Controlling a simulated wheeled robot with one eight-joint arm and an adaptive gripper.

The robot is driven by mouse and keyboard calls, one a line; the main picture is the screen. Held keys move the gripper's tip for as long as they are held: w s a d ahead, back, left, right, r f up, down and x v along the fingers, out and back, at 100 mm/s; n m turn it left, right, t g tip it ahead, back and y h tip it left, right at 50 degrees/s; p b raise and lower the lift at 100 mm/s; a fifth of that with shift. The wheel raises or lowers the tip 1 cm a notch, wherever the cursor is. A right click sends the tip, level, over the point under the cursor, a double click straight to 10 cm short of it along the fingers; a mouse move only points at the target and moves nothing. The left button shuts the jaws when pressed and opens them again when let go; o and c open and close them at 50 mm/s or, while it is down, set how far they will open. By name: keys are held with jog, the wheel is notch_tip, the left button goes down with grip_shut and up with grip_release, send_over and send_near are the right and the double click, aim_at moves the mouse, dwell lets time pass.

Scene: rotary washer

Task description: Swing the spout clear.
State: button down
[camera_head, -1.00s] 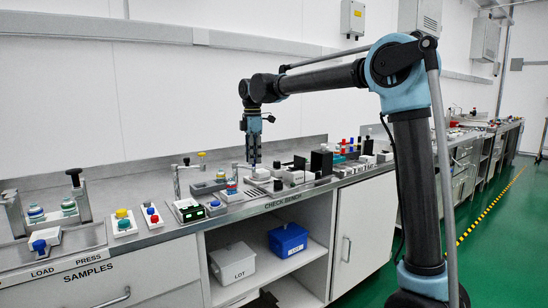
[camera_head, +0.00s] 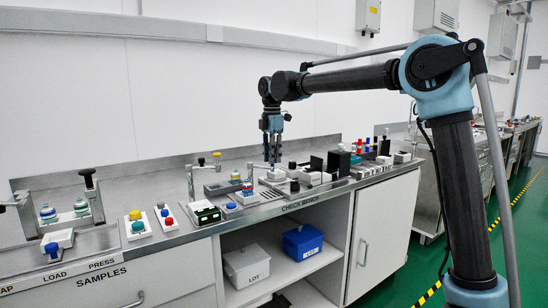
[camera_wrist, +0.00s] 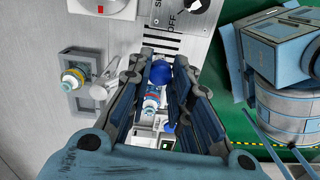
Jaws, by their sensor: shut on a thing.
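My gripper (camera_head: 272,158) is lowered over the check bench in the head view. In the wrist view my gripper (camera_wrist: 160,66) is closed around a round blue knob (camera_wrist: 161,72) between its fingertips. A thin upright post (camera_head: 250,174) stands just left of my fingers in the head view; an arm seems to run from it towards them. Whether this is the spout, I cannot tell. A small labelled bottle (camera_wrist: 152,101) shows below the blue knob in the wrist view.
Another bottle (camera_wrist: 74,78) stands on a grey base left of my fingers. A switch panel marked OFF (camera_wrist: 184,14) lies ahead. A device with a green display (camera_head: 206,213) sits at the bench's front edge. Dark blocks (camera_head: 339,162) stand to the right. Bare bench (camera_head: 150,190) lies at the back left.

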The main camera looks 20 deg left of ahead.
jog(key=c, duration=1.4)
grip_release()
jog(key=shift+w, duration=0.35)
jog(key=shift+s, duration=0.1)
notch_tip(320, 180, up, 12)
jog(key=shift+f, duration=0.1)
jog(key=shift+d, duration=0.1)
